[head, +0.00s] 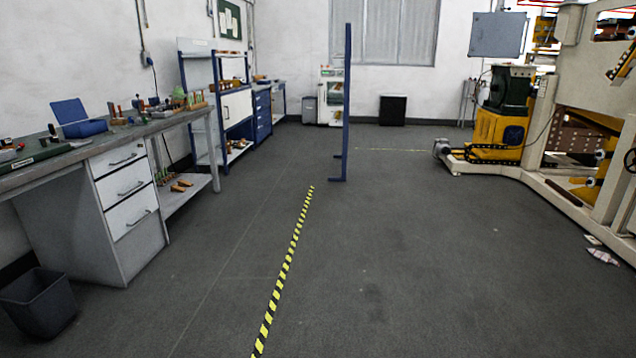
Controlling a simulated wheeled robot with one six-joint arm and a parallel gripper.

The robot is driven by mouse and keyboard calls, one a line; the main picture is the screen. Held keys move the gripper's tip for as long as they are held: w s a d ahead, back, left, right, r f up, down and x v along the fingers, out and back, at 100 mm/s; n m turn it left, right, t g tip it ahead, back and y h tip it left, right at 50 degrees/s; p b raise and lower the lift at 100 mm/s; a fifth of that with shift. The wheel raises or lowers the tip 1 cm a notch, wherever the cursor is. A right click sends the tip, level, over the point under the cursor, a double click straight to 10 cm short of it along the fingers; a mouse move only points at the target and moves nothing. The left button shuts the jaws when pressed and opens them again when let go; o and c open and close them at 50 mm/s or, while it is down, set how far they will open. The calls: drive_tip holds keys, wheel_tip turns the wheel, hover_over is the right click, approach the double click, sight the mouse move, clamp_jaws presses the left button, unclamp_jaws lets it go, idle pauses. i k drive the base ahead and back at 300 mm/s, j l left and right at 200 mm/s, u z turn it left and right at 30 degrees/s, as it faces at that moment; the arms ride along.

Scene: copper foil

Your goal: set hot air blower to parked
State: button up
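I cannot make out a hot air blower for certain in the head view. Small tools and parts lie on the grey workbench (60,158) at the left, too small to tell apart. A large cream and yellow machine (565,100) stands at the right, with a dark motor-like unit on a yellow base (497,130). My gripper is not in view.
A drawer cabinet (125,190) and a dark bin (38,302) stand at the left. A blue post (347,100) rises mid-room beyond a yellow-black floor stripe (283,270). Paper scraps (602,256) lie at the right. The grey floor between is clear.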

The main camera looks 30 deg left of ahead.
sight(136, 103)
drive_tip(key=i+j+u, duration=0.15)
drive_tip(key=j+u, duration=0.3)
drive_tip(key=i+j+u, duration=0.2)
drive_tip(key=j+u, duration=0.2)
drive_tip(key=i+j+u, duration=0.2)
drive_tip(key=u, duration=0.25)
drive_tip(key=i+j+u, duration=0.15)
drive_tip(key=i+u, duration=0.3)
drive_tip(key=i+j+u, duration=0.25)
drive_tip(key=i, duration=0.5)
drive_tip(key=i+u, duration=0.2)
drive_tip(key=i, duration=0.5)
drive_tip(key=i+z, duration=0.15)
drive_tip(key=i, duration=0.35)
drive_tip(key=i+j+z, duration=0.1)
drive_tip(key=i, duration=0.4)
drive_tip(key=i+j+z, duration=0.15)
drive_tip(key=i, duration=0.35)
drive_tip(key=i+j+z, duration=0.1)
drive_tip(key=i+j, duration=0.15)
drive_tip(key=i, duration=0.2)
